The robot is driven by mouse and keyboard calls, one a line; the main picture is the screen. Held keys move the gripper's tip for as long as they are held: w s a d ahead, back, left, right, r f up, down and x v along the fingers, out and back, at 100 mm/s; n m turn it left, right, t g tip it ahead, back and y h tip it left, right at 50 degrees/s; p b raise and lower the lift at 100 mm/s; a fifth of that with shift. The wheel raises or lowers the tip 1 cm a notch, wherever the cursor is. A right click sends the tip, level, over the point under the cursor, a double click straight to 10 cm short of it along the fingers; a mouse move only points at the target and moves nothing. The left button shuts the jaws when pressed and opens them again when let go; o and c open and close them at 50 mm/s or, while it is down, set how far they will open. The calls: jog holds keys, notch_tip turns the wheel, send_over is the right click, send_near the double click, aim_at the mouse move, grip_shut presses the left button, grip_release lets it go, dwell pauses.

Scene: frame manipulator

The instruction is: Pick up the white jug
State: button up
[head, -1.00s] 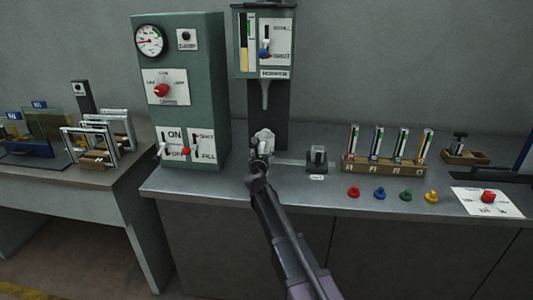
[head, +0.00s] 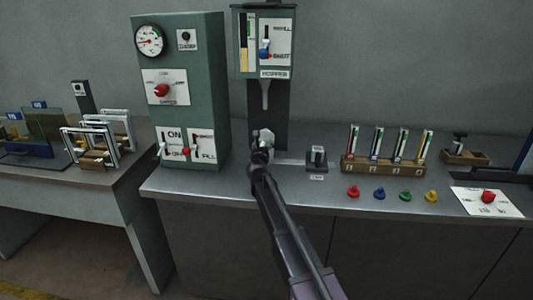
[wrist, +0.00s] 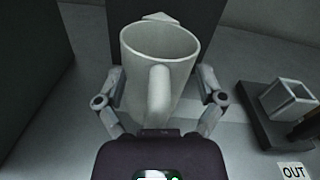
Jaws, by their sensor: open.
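The white jug (wrist: 182,80) stands upright in the middle of the wrist view, its handle towards my gripper and a small spout at its far rim. My gripper (wrist: 161,92) is open, with one finger on each side of the jug near the handle. I cannot tell whether the fingers touch it. In the head view the jug (head: 264,138) shows only in small part below the hopper nozzle, mostly hidden behind my gripper (head: 261,150) and arm.
The hopper (head: 264,74) with its nozzle hangs above the jug. A green control cabinet (head: 217,90) stands to the left. A small dark block (head: 316,158) with an OUT label (wrist: 294,171) is to the right. Several coloured knobs (head: 379,193) line the bench front (head: 220,190).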

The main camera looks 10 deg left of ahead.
grip_shut()
dwell(0.4)
jog(key=shift+r, duration=0.15)
notch_tip(320, 180, up, 4)
jog(key=p, duration=0.4)
jog(key=shift+f, duration=0.2)
jog(key=s+r+p, duration=0.1)
jog(key=s, duration=1.5)
jog(key=shift+d, duration=0.45)
